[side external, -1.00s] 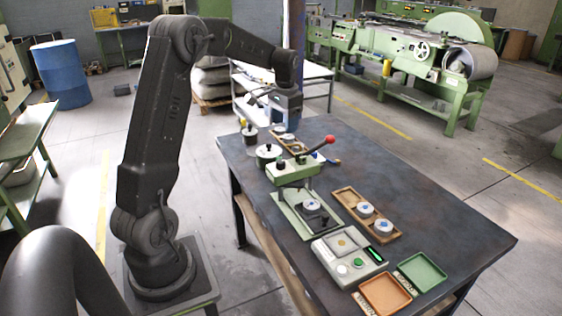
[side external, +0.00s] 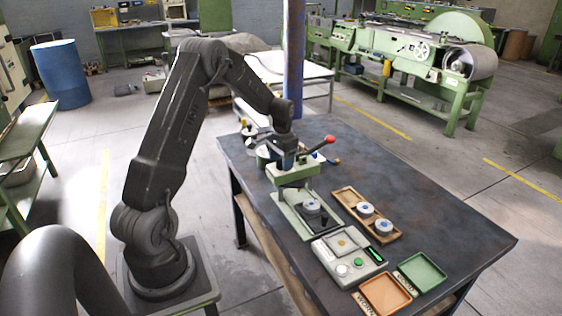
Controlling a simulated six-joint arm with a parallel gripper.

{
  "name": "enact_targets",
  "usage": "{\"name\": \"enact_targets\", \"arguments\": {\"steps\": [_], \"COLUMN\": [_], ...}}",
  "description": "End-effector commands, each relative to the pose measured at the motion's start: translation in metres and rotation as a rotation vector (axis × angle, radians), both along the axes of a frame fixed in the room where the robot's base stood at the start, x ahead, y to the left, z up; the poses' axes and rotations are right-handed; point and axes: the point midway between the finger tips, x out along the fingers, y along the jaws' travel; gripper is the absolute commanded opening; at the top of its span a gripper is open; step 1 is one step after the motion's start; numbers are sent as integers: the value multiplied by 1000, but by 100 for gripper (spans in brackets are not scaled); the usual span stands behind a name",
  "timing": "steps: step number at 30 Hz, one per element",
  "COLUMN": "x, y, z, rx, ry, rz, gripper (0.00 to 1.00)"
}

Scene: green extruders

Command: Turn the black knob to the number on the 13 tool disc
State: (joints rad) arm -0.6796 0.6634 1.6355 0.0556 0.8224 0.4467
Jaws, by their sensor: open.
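The green press (side external: 292,177) stands on the dark table, with a lever ending in a red ball (side external: 330,139). My gripper (side external: 286,163) is open, pointing down at the top of the press head. I cannot tell whether it touches the press. The black knob cannot be made out now; my gripper covers that part of the press head. A pale disc (side external: 311,206) sits on the press base under the head. Two more pale discs with blue marks, one (side external: 365,209) and another (side external: 384,227), lie in a wooden tray (side external: 347,196). Their numbers are too small to read.
A control box (side external: 335,250) with a green button and small display stands in front of the press. An orange tray (side external: 386,293) and a green tray (side external: 423,269) lie near the table's front. The table's right side (side external: 440,225) is clear.

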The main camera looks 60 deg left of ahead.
Motion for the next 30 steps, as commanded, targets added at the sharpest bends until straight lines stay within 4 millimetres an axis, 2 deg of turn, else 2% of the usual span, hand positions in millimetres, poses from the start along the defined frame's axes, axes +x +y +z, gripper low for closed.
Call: {"name": "enact_targets", "arguments": {"steps": [11,26,30], "x": [0,0,0], "y": [0,0,0], "z": [-5,-5,-5], "rx": [1,0,0], "ry": [-1,-1,0], "rz": [0,0,5], "gripper": [58,10,9]}}
